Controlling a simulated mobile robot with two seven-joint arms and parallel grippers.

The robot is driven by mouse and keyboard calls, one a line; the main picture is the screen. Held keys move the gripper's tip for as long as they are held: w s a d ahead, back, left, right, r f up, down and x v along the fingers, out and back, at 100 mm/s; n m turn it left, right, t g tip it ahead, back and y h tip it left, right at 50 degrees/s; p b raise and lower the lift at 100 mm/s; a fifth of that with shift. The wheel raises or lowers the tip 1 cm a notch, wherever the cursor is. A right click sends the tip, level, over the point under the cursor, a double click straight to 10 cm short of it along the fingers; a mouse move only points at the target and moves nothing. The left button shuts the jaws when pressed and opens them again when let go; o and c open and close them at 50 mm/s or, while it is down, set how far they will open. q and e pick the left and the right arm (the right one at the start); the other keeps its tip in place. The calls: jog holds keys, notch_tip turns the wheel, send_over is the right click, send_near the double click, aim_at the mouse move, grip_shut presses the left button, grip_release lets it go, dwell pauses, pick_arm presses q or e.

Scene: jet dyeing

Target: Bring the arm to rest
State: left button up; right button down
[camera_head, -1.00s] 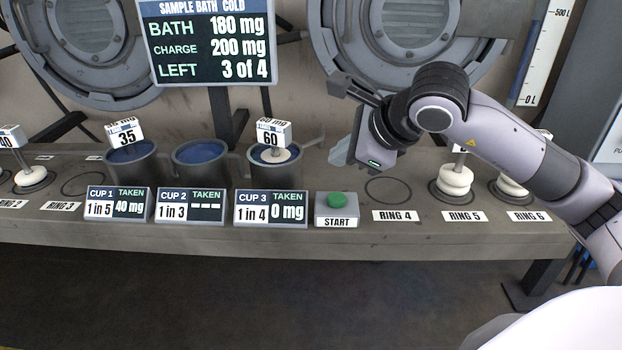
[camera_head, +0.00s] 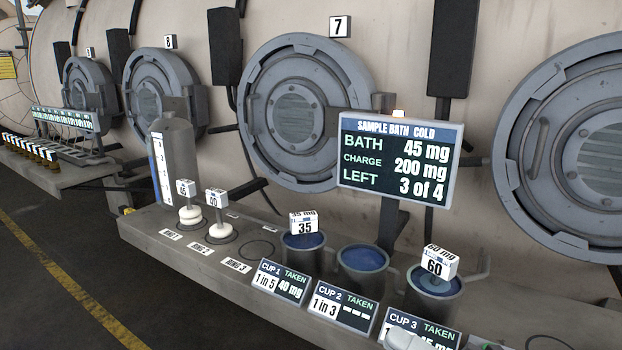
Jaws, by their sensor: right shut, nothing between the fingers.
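Only a pale tip of my right gripper (camera_head: 408,341) shows at the bottom edge, in front of the cup 3 sign (camera_head: 430,328); it is shut with nothing held. Most of my right arm is out of the frame. My left gripper is not in view. The display (camera_head: 400,161) reads bath 45 mg, charge 200 mg, left 3 of 4. Cup 1 (camera_head: 303,256) holds the piece tagged 35 (camera_head: 304,224). Cup 2 (camera_head: 362,272) has blue liquid and no tag. Cup 3 (camera_head: 433,300) holds the piece tagged 60 (camera_head: 438,264).
White stacked pieces stand on ring 1 (camera_head: 190,214) and ring 2 (camera_head: 221,231); ring 3 (camera_head: 257,249) is empty. A grey cylinder (camera_head: 172,165) stands at the bench's left end. Round machine doors (camera_head: 297,108) line the wall behind. Open floor (camera_head: 90,270) lies at the left.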

jog(key=s+d+f+m+t+h+p, duration=0.1)
jog(key=s+d+f+m+h+p, duration=0.2)
jog(key=f+m+h, duration=0.6)
jog(key=s+d+f+m+t+h+p, duration=0.1)
jog(key=s+d+f+m+h, duration=0.3)
jog(key=f+m, duration=0.9)
jog(key=s+d+f+m+g+h, duration=0.1)
jog(key=s+f+m+g+h, duration=0.1)
jog(key=s+f+m+g, duration=0.1)
jog(key=shift+s+f+m+g, duration=0.3)
jog(key=shift+s+f+m, duration=0.35)
jog(key=shift+s+m, duration=0.6)
